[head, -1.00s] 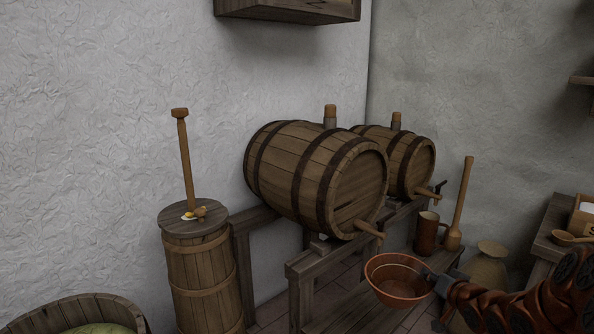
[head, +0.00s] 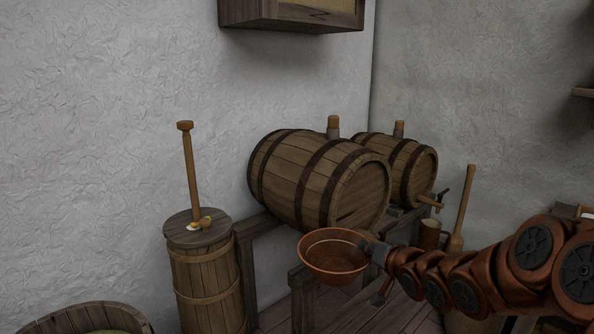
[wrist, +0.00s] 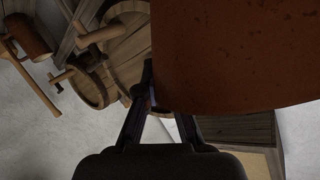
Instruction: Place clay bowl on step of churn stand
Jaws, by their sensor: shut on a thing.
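The clay bowl (head: 333,262) is reddish brown and held upright in the air, in front of the wooden stand below the nearer barrel. My gripper (head: 376,252) is shut on the right side of its rim. In the wrist view the bowl (wrist: 235,60) fills the upper right, and my gripper (wrist: 165,112) reaches its edge. The fingertips are partly hidden by the bowl. The stand's front post and rail (head: 303,283) show beside and below the bowl. The low step board (head: 400,312) shows at the bottom, partly covered by my arm.
Two barrels (head: 315,180) lie on the stand, with taps facing forward. A butter churn (head: 205,275) with an upright plunger stands to the left. A mug (head: 430,234) and a wooden masher (head: 463,215) are behind my arm. A wooden tub (head: 85,318) is at lower left.

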